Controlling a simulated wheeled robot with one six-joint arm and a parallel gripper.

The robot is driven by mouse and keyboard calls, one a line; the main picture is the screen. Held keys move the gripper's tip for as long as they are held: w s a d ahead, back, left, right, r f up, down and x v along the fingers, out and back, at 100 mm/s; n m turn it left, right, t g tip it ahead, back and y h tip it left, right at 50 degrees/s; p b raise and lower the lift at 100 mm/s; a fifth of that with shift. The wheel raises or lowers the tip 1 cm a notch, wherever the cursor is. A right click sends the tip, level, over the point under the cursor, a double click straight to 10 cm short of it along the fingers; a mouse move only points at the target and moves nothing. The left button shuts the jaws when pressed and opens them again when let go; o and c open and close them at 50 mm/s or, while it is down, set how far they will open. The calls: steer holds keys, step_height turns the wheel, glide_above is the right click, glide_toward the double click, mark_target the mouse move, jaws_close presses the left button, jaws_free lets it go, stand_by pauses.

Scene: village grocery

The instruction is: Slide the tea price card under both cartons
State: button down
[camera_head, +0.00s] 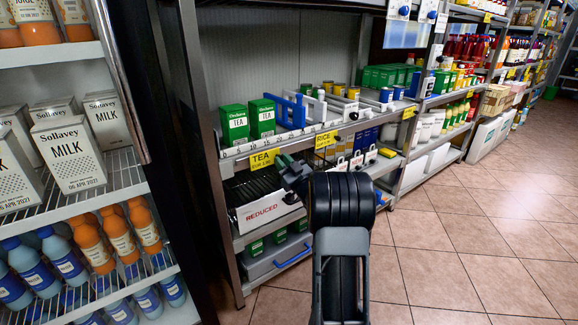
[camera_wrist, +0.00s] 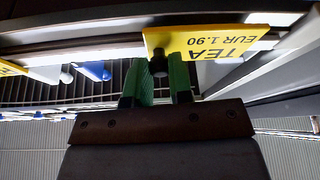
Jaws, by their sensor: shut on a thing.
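The yellow tea price card (camera_head: 264,158) is at the front edge of the shelf, below the two cartons. It reads TEA and EUR 1.90 and shows upside down in the wrist view (camera_wrist: 208,44). Two green tea cartons stand upright on the shelf, a left one (camera_head: 234,125) and a right one (camera_head: 262,119). My gripper (camera_head: 285,163) is at the card's right end in the head view. The cartons are not clearly visible in the wrist view.
A yellow rice card (camera_head: 326,139) hangs to the right on the numbered shelf rail (camera_head: 290,136). A blue frame (camera_head: 291,111) stands right of the cartons. A REDUCED box (camera_head: 268,208) sits below. A milk fridge (camera_head: 75,180) stands left; the tiled floor is clear at right.

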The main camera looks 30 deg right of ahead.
steer(key=shift+a, duration=0.1)
steer(key=c, duration=1)
jaws_free()
steer(key=shift+s, duration=0.1)
steer(key=p+v, duration=0.2)
steer(key=v, duration=1.1)
steer(key=shift+s+f, duration=0.1)
steer(key=shift+s, duration=0.15)
